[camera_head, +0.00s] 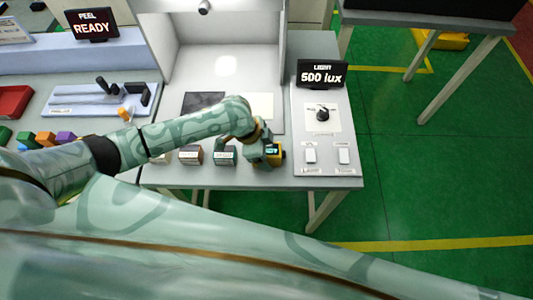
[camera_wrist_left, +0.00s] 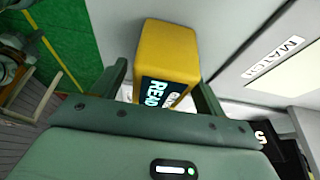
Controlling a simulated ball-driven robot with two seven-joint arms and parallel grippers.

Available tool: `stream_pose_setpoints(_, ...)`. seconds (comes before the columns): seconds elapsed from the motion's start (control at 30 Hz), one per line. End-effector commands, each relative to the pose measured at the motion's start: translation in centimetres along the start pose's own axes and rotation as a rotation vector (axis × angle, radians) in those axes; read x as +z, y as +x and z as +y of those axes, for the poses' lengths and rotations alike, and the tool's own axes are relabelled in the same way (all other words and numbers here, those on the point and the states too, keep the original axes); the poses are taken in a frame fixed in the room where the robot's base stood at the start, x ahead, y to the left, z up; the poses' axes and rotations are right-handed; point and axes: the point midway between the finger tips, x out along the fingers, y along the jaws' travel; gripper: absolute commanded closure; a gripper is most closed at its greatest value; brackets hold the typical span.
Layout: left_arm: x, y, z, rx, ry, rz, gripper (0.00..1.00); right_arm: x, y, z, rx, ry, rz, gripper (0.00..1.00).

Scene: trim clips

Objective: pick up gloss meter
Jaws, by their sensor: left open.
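The gloss meter is a yellow block with a dark lit display, standing near the front edge of the table in the head view (camera_head: 278,152). In the left wrist view the gloss meter (camera_wrist_left: 168,50) shows large, its display reading what looks like "READY". My left gripper (camera_head: 268,153) is right at it and partly covers it in the head view. In the left wrist view my left gripper (camera_wrist_left: 163,92) is open, with one finger on each side of the meter's near end. Whether the fingers touch it is hard to tell. My right gripper is not in view.
Several small labelled blocks (camera_head: 190,155) stand in a row left of the meter. Right of it is a light panel (camera_head: 345,160) with a knob, switches and a "500 lux" display (camera_head: 321,74). A lit booth (camera_head: 215,65) stands behind.

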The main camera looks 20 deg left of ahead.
Motion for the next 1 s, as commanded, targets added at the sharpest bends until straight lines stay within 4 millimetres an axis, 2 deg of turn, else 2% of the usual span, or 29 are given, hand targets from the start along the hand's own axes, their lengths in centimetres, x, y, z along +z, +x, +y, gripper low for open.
stream_pose_setpoints(0.13,0.0,-0.1,0.0,0.0,0.0,0.0,0.27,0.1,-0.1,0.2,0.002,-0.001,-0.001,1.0)
stream_pose_setpoints(0.33,0.0,-0.1,0.0,0.0,0.0,0.0,0.82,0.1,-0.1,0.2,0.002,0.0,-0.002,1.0)
stream_pose_setpoints(0.63,-0.1,-0.3,0.0,-0.001,0.001,0.001,0.82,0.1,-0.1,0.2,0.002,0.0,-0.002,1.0)
stream_pose_setpoints(0.77,-0.5,-1.1,-0.1,-0.001,0.003,0.001,0.82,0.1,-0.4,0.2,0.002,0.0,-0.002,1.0)
stream_pose_setpoints(0.9,-1.4,-3.3,-0.1,-0.002,0.004,0.002,0.82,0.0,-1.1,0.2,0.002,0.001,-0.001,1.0)
stream_pose_setpoints(1.0,-1.6,-5.8,1.8,0.0,0.005,0.001,0.82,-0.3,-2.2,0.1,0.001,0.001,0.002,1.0)
